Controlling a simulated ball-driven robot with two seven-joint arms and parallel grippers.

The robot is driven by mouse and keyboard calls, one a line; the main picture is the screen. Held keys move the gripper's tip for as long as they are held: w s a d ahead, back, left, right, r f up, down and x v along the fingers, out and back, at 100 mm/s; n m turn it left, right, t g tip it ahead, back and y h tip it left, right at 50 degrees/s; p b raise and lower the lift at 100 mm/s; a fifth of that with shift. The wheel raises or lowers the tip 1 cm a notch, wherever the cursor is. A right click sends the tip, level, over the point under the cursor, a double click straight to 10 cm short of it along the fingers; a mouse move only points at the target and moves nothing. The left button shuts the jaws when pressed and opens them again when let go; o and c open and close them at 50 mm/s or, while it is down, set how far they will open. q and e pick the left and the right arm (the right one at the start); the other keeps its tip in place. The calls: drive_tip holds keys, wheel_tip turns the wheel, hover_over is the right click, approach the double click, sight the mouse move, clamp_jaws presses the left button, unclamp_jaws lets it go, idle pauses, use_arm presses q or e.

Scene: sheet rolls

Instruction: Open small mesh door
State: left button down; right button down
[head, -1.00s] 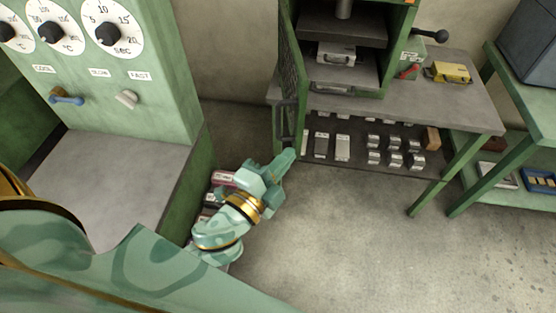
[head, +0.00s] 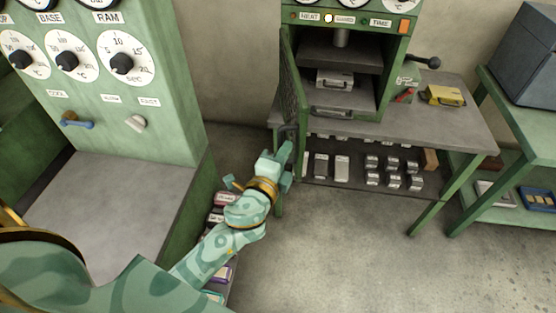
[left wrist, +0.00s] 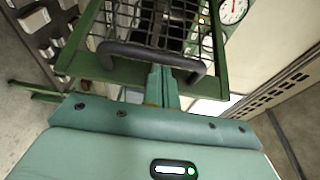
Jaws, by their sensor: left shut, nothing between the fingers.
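The small mesh door (head: 291,88) is green-framed and hangs at the left side of the green cabinet in the head view. It stands swung outward, and the cabinet's inside is visible. Its dark bar handle (left wrist: 150,57) crosses the lower frame in the left wrist view, with the wire mesh (left wrist: 150,20) beyond. My left gripper (head: 287,157) is at the door's lower end, by the handle. Its fingers (left wrist: 162,82) are shut and empty, with their tips close to the handle bar; I cannot tell whether they touch it. My right gripper is not in view.
The cabinet stands on a grey workbench (head: 450,122) with a yellow box (head: 443,95) on it. Several metal blocks lie on the shelf below. A green dial panel (head: 150,100) stands at left. The floor (head: 340,250) in front is clear.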

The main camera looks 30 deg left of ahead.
use_arm(q)
drive_tip(key=shift+w, duration=0.15)
drive_tip(key=s+a+m+h+b, duration=0.3)
drive_tip(key=a+h, duration=0.3)
drive_tip(key=a, duration=1.6)
drive_tip(key=shift+s+a+m+g, duration=0.15)
drive_tip(key=shift+s+m+g, duration=0.25)
drive_tip(key=shift+s, duration=0.25)
